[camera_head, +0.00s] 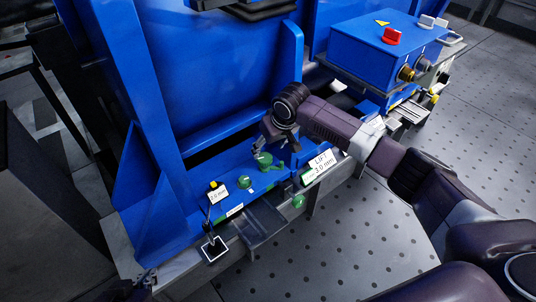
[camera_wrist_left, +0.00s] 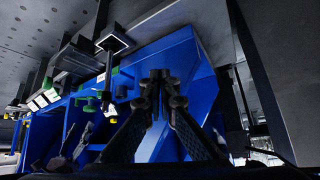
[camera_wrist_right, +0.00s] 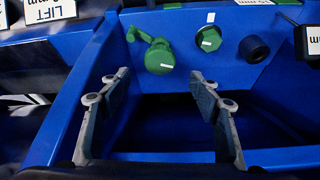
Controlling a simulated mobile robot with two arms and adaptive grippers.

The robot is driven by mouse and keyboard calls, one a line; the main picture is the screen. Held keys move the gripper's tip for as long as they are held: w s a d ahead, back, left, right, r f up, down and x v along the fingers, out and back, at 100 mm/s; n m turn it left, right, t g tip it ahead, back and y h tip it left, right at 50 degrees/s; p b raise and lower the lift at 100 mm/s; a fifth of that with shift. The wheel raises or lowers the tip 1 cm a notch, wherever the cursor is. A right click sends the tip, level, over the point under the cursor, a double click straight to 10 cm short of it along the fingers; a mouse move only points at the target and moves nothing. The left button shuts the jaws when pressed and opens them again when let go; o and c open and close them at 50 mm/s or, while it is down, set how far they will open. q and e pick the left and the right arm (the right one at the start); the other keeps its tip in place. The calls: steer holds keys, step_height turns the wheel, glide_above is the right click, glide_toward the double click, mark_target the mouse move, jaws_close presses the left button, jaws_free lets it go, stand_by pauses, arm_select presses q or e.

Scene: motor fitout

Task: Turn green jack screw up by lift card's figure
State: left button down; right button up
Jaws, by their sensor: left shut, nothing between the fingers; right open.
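The lift card (camera_head: 322,163) reads LIFT 3.0 mm on the blue frame; part of it shows upside down in the right wrist view (camera_wrist_right: 48,10). A green round part with a side arm and white mark (camera_wrist_right: 158,58) and a green hex-like head with a white mark (camera_wrist_right: 209,39) sit on the blue ledge; I cannot tell which is the jack screw. My right gripper (camera_head: 281,140) is open and empty above the ledge, near the green round part (camera_head: 264,161). My left gripper (camera_wrist_left: 163,76) is shut and empty, apart from the green parts.
A small 2.0 mm card (camera_head: 217,196) with a yellow piece stands left of the green head. A green knob (camera_head: 298,201) is on the front side. A blue box (camera_head: 370,45) with a red knob is at the back right. Tall blue walls (camera_head: 215,70) rise behind the ledge.

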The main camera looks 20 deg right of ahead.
mark_target(265, 157)
steer(key=b+x, duration=0.1)
steer(key=x, duration=0.2)
steer(key=shift+w+f, duration=0.1)
steer(key=shift+f, duration=0.2)
steer(key=b+x, duration=0.1)
steer(key=x, duration=0.2)
steer(key=shift+w, duration=0.1)
arm_select(q)
steer(key=w+d+r+t+h, duration=0.2)
steer(key=w+d+r+t, duration=0.2)
steer(key=w+r+t, duration=0.3)
steer(key=shift+w+r, duration=1.05)
steer(key=shift+r, duration=1.55)
arm_select(e)
steer(key=shift+f, duration=0.1)
